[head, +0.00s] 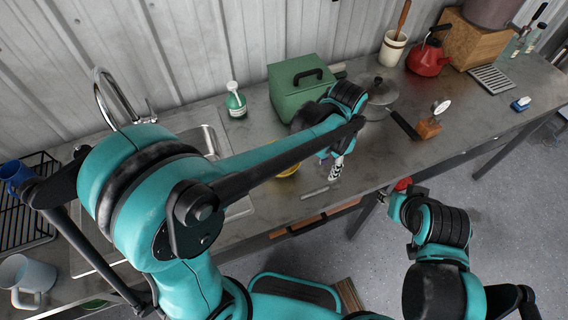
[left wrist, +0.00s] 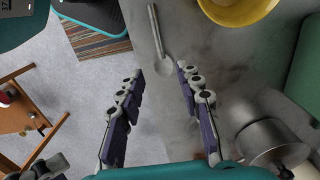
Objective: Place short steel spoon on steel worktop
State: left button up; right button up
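The short steel spoon (head: 315,193) lies on the steel worktop (head: 375,160) near its front edge. In the left wrist view the spoon (left wrist: 158,35) has its handle toward the top and its bowl between the lines of my fingertips. My left gripper (head: 336,168) is above the worktop close to the spoon. In the left wrist view its two fingers (left wrist: 160,73) are spread wide with nothing held; the height above the spoon is unclear. My right gripper (head: 398,203) is in front of the worktop edge, and its fingers are not clear.
A yellow bowl (left wrist: 238,8) is beside the spoon, mostly hidden behind my left arm in the head view. The sink is at left.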

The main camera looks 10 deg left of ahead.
pick_arm(q)
jog(key=s+a+r+n+t, duration=0.2)
jog(key=s+a+n+t, duration=0.1)
jog(key=a, duration=0.6)
jog(key=s+a+r+n+t, duration=0.3)
jog(key=s+a+n, duration=0.3)
jog(key=a, duration=0.4)
jog(key=shift+r+n+t, duration=0.25)
jog(key=shift+n+t, duration=0.35)
jog(key=shift+n, duration=0.3)
